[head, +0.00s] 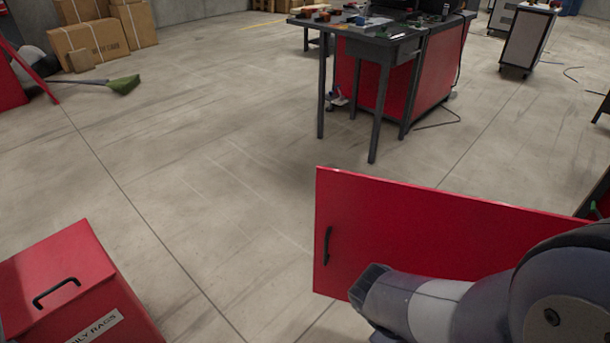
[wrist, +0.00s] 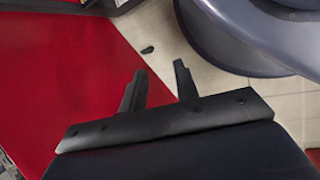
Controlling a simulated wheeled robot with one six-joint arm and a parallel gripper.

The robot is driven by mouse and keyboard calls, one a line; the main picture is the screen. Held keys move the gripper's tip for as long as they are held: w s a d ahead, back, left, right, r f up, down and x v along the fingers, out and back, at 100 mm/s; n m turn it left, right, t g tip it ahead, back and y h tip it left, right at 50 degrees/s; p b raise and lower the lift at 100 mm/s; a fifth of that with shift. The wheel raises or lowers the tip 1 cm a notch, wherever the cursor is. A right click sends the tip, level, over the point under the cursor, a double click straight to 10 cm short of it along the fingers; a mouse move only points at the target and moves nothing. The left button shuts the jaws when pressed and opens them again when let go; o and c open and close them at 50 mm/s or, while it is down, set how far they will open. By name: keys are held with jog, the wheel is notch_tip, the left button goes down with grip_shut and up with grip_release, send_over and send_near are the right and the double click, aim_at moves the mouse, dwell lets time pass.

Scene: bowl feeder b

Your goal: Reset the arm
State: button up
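My arm (head: 435,305) reaches in from the lower right of the head view, in front of a red panel (head: 420,230) that looks like an open cabinet door. Its dark end overlaps the panel's lower left part; no fingers can be made out there. In the wrist view my gripper (wrist: 159,67) has its two black fingers apart with nothing between them. A red surface (wrist: 60,80) fills the left of that view, and pale floor shows beyond the fingers. A grey rounded part of my arm fills the upper right. I cannot tell whether the gripper touches the panel.
The red panel has a black handle (head: 327,245) near its left edge. A red bin (head: 75,285) labelled for rags stands at the lower left. A dark workbench (head: 345,28) with a red cabinet (head: 430,75) stands behind. A broom (head: 122,84) lies near cardboard boxes (head: 90,45). The middle floor is clear.

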jog(key=shift+s+a+r+y+p, duration=0.3)
jog(key=shift+s+a+r+y, duration=0.1)
jog(key=shift+s+a, duration=0.1)
jog(key=shift+f, duration=0.1)
